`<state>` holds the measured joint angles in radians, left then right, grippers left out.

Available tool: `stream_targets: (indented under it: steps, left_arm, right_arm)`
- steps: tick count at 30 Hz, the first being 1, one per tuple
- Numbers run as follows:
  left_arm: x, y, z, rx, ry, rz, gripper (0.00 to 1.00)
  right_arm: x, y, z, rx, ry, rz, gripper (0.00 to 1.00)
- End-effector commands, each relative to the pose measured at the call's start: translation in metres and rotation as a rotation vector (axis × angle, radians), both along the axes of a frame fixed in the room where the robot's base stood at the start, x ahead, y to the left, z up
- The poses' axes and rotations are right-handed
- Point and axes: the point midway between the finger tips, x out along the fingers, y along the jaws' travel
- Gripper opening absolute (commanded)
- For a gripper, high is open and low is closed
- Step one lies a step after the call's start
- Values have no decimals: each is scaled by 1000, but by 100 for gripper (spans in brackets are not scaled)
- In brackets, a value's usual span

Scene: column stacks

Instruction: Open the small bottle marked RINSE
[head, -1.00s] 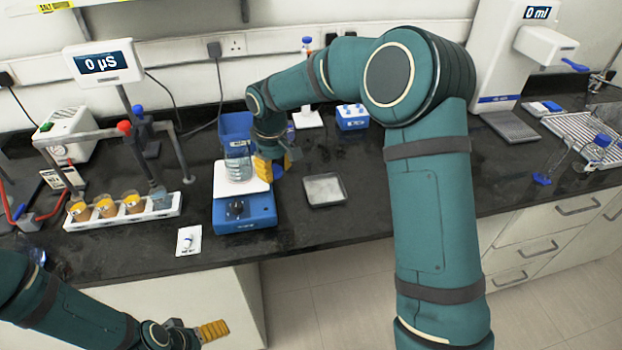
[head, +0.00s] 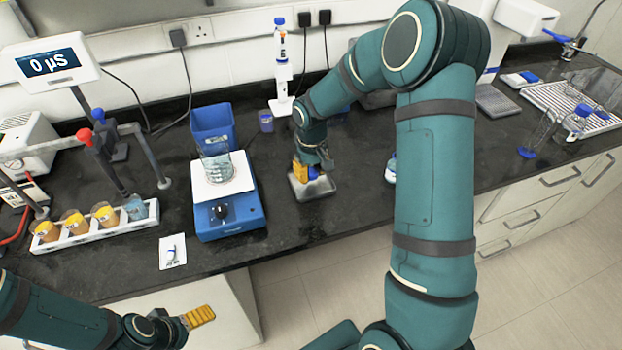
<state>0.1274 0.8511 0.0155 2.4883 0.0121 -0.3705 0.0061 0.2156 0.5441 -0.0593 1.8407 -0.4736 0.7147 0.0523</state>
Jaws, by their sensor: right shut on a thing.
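My right gripper (head: 313,168) points down over the small grey tray (head: 300,192) in the middle of the bench. It is shut on a small blue thing (head: 312,174), which looks like a cap; the fingers hide part of it. I cannot read the word RINSE on any bottle. A small bottle with some blue on it (head: 390,170) stands to the right, partly hidden behind my right arm.
A blue scale (head: 228,220) carries a glass beaker (head: 217,168). A blue bin (head: 213,125) is behind it. A white rack (head: 85,236) with several cups is at the left. A pipette stand (head: 283,105) is at the back. Bare bench lies right of the scale.

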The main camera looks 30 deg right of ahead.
Motion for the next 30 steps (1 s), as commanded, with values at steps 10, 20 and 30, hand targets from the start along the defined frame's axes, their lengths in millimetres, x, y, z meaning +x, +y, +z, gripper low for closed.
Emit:
stream_targets:
  steps: [10,20,30]
  left_arm:
    - [-1,0,-3,0,2,-2,93]
    - [-2,0,-6,-1,5,-4,93]
    - [-2,0,-4,-1,4,-3,93]
  right_arm:
    - [0,0,-29,0,1,-1,0]
    - [0,0,-32,1,1,-1,44]
    - [0,0,-30,0,1,0,44]
